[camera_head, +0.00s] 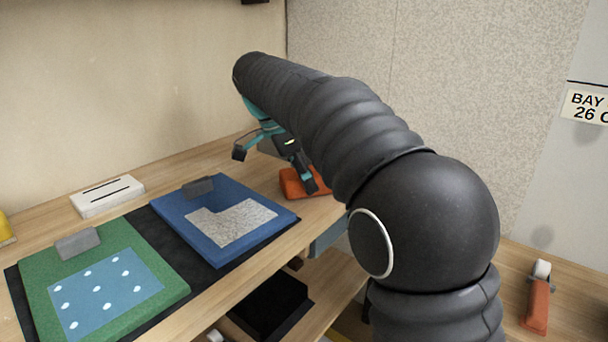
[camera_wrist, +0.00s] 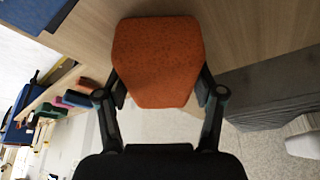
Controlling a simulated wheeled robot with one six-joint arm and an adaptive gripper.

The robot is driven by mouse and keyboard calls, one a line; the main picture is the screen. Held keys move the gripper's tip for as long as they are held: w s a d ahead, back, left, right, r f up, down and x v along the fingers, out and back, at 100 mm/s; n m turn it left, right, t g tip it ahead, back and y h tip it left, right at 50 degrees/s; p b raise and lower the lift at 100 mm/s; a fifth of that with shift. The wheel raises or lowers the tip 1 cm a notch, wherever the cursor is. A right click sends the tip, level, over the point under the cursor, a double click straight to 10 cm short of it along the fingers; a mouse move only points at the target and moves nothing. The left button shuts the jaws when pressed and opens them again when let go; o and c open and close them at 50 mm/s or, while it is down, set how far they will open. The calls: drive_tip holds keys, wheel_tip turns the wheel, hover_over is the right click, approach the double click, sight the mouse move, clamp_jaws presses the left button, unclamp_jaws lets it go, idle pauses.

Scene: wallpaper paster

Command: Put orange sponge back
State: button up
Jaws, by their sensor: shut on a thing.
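The orange sponge (camera_head: 291,186) is at the right end of the wooden table, beyond the blue board, partly hidden by a finger of my gripper (camera_head: 275,168). In the wrist view the sponge (camera_wrist: 157,55) fills the space between the two fingers of my gripper (camera_wrist: 162,94), which is shut on its near end. Wood grain lies behind the sponge's far part. I cannot tell whether the sponge touches the table or is just above it.
A blue board (camera_head: 185,222) with a speckled patch and a green board (camera_head: 160,285) with a dotted blue sheet lie on a black mat (camera_head: 212,274). A white slotted block (camera_head: 104,191) is behind them. An orange-handled tool (camera_head: 537,303) lies far right.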

drive_tip(key=o, duration=1.2)
drive_tip(key=p+v, duration=0.1)
drive_tip(key=v, duration=0.3)
drive_tip(key=p+v, duration=0.1)
drive_tip(key=v, duration=0.4)
drive_tip(key=p+v, duration=0.1)
drive_tip(key=v, duration=0.4)
drive_tip(key=shift+s+d+p, duration=0.1)
drive_tip(key=shift+s+p, duration=0.2)
drive_tip(key=shift+s, duration=0.1)
drive_tip(key=s+d+f+n+t+y, duration=0.1)
drive_tip(key=s+d+f+n, duration=0.1)
drive_tip(key=s+d+n, duration=0.4)
drive_tip(key=s+d+f+n+y, duration=0.1)
drive_tip(key=s+d+f+y, duration=0.15)
drive_tip(key=d, duration=0.55)
drive_tip(key=s+d+f+n+t, duration=0.1)
drive_tip(key=s+d+f+n, duration=0.1)
drive_tip(key=s+f, duration=0.3)
drive_tip(key=s+d+f+n+t, duration=0.1)
drive_tip(key=s+d+f+n, duration=0.2)
drive_tip(key=s+f, duration=0.3)
drive_tip(key=s+d+f+n+t+y, duration=0.1)
drive_tip(key=s+d+f+n, duration=0.1)
drive_tip(key=s+f, duration=0.4)
drive_tip(key=shift+s+d, duration=0.1)
drive_tip(key=shift+d, duration=0.25)
